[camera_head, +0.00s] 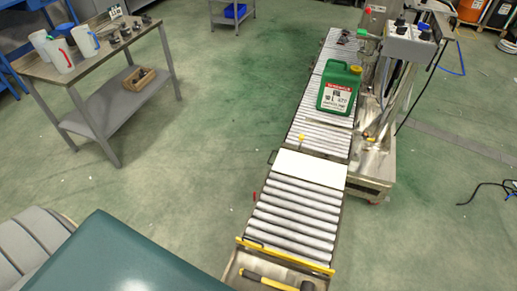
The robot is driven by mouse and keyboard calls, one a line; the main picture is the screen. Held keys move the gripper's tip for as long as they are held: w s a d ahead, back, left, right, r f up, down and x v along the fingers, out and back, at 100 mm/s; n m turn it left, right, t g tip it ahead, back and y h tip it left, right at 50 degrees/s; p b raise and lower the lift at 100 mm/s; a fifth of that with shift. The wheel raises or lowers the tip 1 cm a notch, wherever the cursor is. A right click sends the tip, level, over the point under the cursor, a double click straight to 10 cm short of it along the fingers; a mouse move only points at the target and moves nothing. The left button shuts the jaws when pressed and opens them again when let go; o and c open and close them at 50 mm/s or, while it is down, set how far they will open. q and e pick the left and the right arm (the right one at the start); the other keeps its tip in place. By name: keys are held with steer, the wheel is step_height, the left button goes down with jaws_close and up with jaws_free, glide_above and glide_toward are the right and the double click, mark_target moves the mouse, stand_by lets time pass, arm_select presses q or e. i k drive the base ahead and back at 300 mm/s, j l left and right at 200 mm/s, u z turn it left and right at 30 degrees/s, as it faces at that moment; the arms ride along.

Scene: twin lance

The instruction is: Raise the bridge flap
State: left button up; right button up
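A roller conveyor runs from the bottom middle up to the top right. What looks like the bridge flap is a plain cream plate (309,169) across the conveyor, between the near rollers (292,215) and the far rollers (318,138). It looks roughly level with the rollers; its exact tilt is hard to tell. A small yellow knob (301,138) stands by its far left side, and a dark handle shows at its left edge. Neither of my grippers is in view.
A green jerrycan (339,88) stands on the far conveyor beside a metal machine (395,90). A workbench (90,55) with jugs stands left. Floor between is clear.

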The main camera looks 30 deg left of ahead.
mark_target(306, 167)
steer(key=j+z, duration=0.1)
steer(key=j, duration=0.75)
steer(key=j+z, duration=0.1)
steer(key=j, duration=0.8)
steer(key=k+j+z, duration=0.1)
steer(key=j, duration=0.75)
steer(key=z, duration=0.8)
steer(key=i+j+z, duration=0.1)
steer(key=j+z, duration=0.8)
steer(key=k+j+z, duration=0.15)
steer(key=j+z, duration=0.35)
steer(key=j, duration=0.15)
